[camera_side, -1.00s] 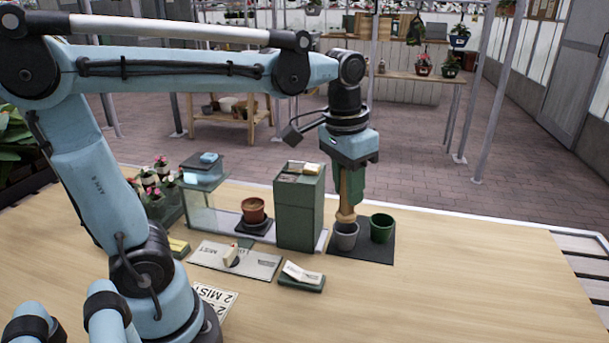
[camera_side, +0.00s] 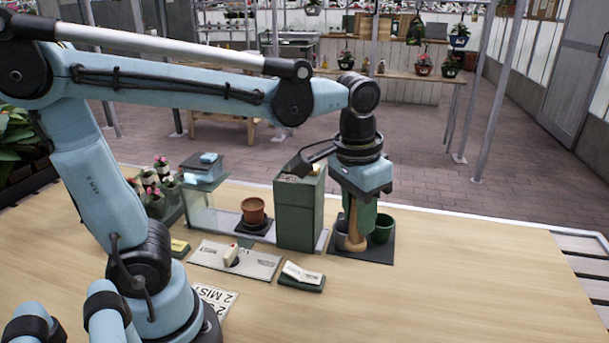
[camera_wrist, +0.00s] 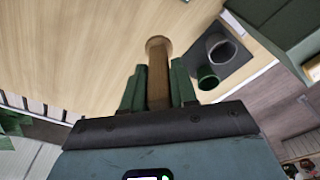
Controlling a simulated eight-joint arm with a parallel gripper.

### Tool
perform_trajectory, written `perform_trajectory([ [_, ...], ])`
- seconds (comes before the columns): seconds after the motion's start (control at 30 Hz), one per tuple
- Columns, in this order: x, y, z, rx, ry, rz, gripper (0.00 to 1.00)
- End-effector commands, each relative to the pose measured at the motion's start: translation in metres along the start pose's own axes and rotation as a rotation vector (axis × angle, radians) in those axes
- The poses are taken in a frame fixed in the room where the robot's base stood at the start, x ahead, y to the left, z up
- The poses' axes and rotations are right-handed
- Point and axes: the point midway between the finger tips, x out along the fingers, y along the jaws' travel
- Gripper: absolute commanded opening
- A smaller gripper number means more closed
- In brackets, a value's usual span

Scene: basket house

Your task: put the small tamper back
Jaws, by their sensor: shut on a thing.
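The small tamper is a wooden rod with a wider round end. It shows upright in the side view (camera_side: 353,236) and points away from the camera in the wrist view (camera_wrist: 158,75). My gripper's green fingers (camera_wrist: 157,90) are shut on it; in the side view my gripper (camera_side: 358,208) hangs over the dark mat. The tamper's lower end appears in front of the grey pot (camera_side: 341,236) and the green pot (camera_side: 382,230). In the wrist view it is apart from the grey pot (camera_wrist: 218,46) and green pot (camera_wrist: 207,78). I cannot tell whether it touches the surface.
The pots stand on a dark mat (camera_side: 372,256). A tall green box (camera_side: 300,215) stands close on the left. A card on a green block (camera_side: 302,277), a label board (camera_side: 255,264) and a terracotta pot (camera_side: 253,211) lie further left. The table (camera_side: 470,275) is clear at right.

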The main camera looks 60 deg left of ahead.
Motion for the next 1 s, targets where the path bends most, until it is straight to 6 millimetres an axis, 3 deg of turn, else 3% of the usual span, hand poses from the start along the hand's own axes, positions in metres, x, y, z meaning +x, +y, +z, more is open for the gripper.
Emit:
perform_trajectory([
  [0.03, 0.003, 0.015, 0.006, 0.011, 0.000, 0.001, 0.03],
  [0.2, 0.011, 0.050, 0.023, 0.008, 0.002, 0.001, 0.03],
  [0.4, 0.018, 0.064, 0.032, -0.001, 0.004, -0.001, 0.03],
  [1.0, 0.087, -0.023, -0.018, -0.005, 0.004, 0.000, 0.03],
])
